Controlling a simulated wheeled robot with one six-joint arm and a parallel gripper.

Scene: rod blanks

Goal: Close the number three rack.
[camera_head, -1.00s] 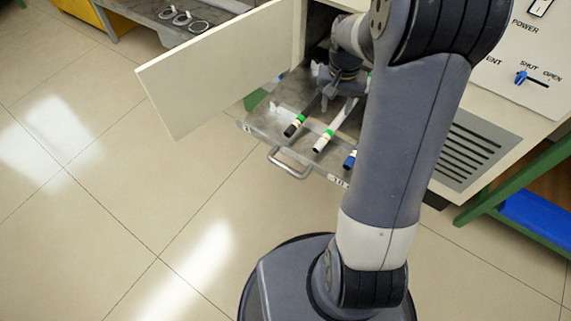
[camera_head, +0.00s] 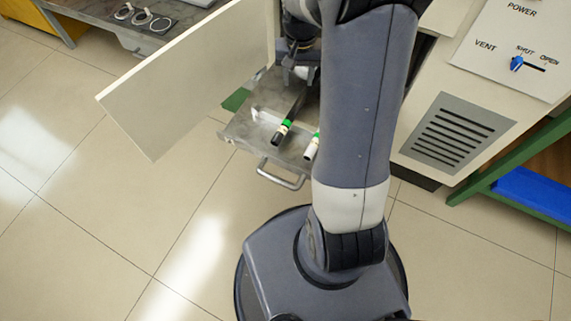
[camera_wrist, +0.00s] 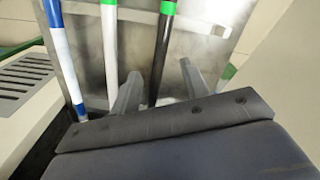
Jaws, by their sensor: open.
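The pulled-out rack is a grey metal tray (camera_head: 236,132) with a bar handle (camera_head: 281,178) on its front, jutting from the cabinet beside the open door. No number is readable on it now. A black rod with green and white bands (camera_head: 283,130) and a white rod with a green band (camera_head: 312,147) lie on it. My arm hides its right part. In the wrist view, a blue-and-white rod (camera_wrist: 62,50) also shows. My gripper (camera_wrist: 160,88) is open over the rack, its fingers either side of the black rod. I cannot tell whether they touch it.
The open white door (camera_head: 190,75) stands left of the rack. A panel with a blue shut/open lever (camera_head: 516,63) and a vent grille (camera_head: 455,140) are on the right. A green-framed stand (camera_head: 510,185) is far right. The tiled floor (camera_head: 110,230) at front left is clear.

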